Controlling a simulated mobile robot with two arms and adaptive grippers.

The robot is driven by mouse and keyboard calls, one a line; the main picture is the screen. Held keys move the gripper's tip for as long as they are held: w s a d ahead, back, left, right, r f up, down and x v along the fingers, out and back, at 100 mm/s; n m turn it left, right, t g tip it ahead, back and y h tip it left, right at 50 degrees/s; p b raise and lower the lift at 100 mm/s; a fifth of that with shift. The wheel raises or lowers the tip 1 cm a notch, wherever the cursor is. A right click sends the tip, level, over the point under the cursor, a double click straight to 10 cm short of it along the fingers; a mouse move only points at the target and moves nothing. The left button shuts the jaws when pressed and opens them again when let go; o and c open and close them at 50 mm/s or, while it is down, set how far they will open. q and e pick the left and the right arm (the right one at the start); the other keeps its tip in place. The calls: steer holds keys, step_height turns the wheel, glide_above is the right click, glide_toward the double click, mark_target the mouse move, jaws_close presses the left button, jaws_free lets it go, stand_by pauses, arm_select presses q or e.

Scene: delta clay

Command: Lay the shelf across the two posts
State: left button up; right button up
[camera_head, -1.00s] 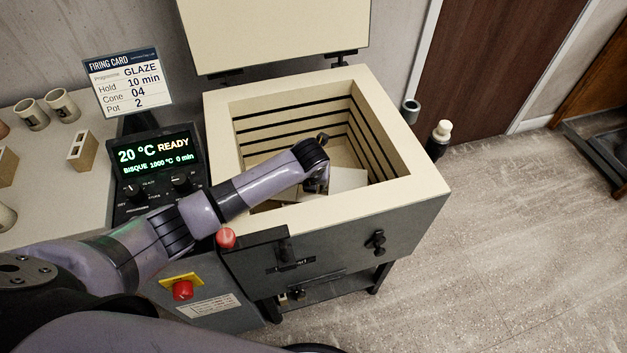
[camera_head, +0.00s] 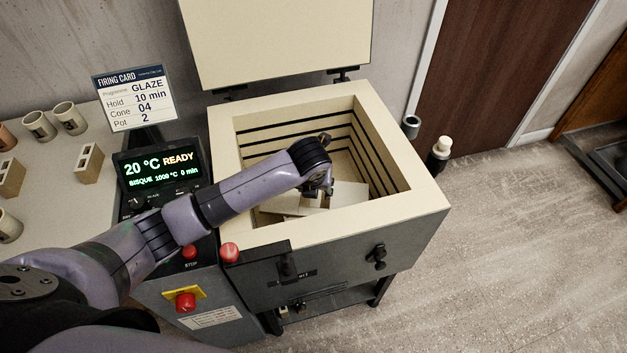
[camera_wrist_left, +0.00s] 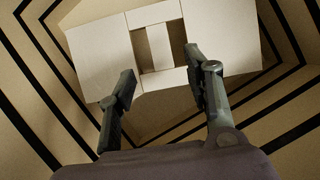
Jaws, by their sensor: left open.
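My left gripper (camera_head: 318,190) reaches down inside the open kiln (camera_head: 226,165). In the left wrist view the gripper (camera_wrist_left: 161,63) is open, with nothing seen clamped between its fingers. Below it are two flat pale slabs, one on the left (camera_wrist_left: 103,62) and one on the right (camera_wrist_left: 228,32). Pale crosspieces (camera_wrist_left: 153,14) bridge the gap between them, leaving a tan opening. In the head view a pale slab (camera_head: 349,194) shows right of the gripper and another pale piece (camera_head: 282,203) left of it. I cannot tell which pieces are shelf and which are posts. My right gripper is out of view.
The kiln's thick rim and dark-grooved walls surround the gripper. Its lid (camera_head: 275,40) stands open behind. A display panel (camera_head: 160,172) and red button (camera_head: 229,252) are to the left. Cups (camera_head: 70,118) and holed blocks (camera_head: 89,163) stand on the left table.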

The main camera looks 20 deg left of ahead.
arm_select(q)
steer(key=shift+v, duration=2.25)
steer(key=shift+r+p, duration=0.1)
steer(key=shift+p, duration=0.2)
